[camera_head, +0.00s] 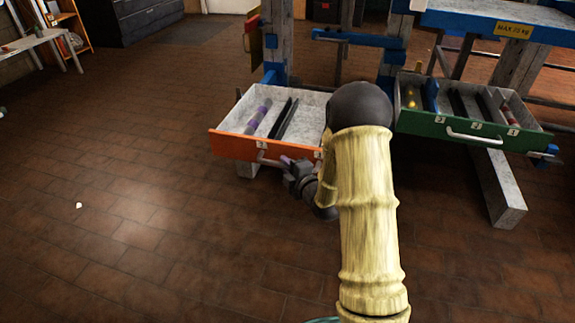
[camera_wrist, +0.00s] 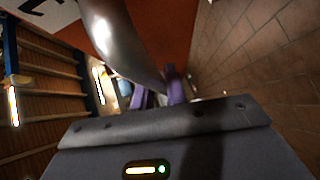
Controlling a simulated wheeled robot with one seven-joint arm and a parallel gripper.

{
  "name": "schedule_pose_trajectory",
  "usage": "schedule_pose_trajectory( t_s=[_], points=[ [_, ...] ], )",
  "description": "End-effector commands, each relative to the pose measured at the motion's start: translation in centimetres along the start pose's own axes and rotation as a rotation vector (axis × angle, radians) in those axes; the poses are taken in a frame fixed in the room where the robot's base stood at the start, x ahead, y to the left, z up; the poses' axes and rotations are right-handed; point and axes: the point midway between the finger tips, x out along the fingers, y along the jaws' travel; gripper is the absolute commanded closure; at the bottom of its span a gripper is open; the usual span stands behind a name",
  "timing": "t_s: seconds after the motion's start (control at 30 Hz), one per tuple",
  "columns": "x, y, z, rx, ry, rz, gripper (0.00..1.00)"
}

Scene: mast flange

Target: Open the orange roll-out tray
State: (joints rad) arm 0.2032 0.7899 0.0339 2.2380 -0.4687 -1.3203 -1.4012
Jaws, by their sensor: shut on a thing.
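The orange roll-out tray (camera_head: 232,147) stands out from the rack, left of my arm in the head view. Its inside shows a purple-banded rod and dark bars in grey lanes. My gripper (camera_head: 286,161) is at its front, shut on the metal handle (camera_head: 266,159). In the wrist view the handle (camera_wrist: 122,42) crosses large and grey to the purple fingertips (camera_wrist: 168,86), with the orange front (camera_wrist: 165,22) behind. The tray's right end is hidden by my arm.
A green tray (camera_head: 425,124) with a light handle also stands out, to the right of my arm. Wooden posts and blue brackets (camera_head: 350,38) rise behind the trays. A grey beam (camera_head: 500,190) lies low at right. The brick-tiled floor at left is mostly clear.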

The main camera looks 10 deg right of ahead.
Motion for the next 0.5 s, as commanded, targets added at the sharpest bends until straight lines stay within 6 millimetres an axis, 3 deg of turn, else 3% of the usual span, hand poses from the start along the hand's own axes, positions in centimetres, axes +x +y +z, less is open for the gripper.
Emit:
schedule_pose_trajectory(
  t_s=[0.1, 0.13, 0.2, 0.5],
  points=[
    [-0.10, -0.15, 0.24, 0.001, -0.006, -0.004, 1.00],
    [-0.09, -0.15, 0.24, 0.001, -0.006, -0.004, 0.80],
    [-0.08, -0.13, 0.21, 0.001, -0.005, -0.004, 0.66],
    [-0.07, -0.03, 0.08, 0.001, -0.002, -0.001, 0.64]
  ],
)
